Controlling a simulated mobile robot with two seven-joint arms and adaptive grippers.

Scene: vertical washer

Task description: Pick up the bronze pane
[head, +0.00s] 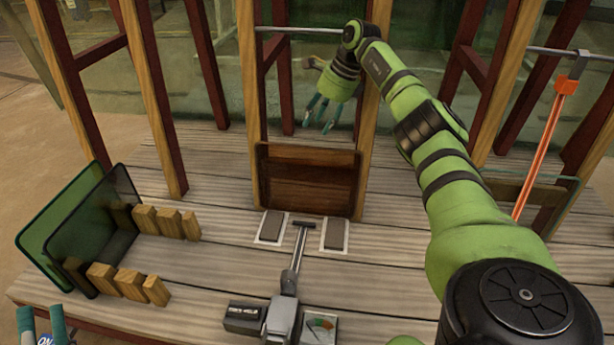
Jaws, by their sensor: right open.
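My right gripper (318,120) is open and empty, fingers pointing down, in front of the middle frame's upper opening and far from the panes. My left gripper (42,318) shows only its parted fingertips at the bottom left corner, below the rack and apart from the panes.
In front lie two grey pads (271,226), a T-handled tool (295,262) and a small gauge (319,326). An orange bar (540,150) hangs at the right frame near a clear pane. Posts stand behind.

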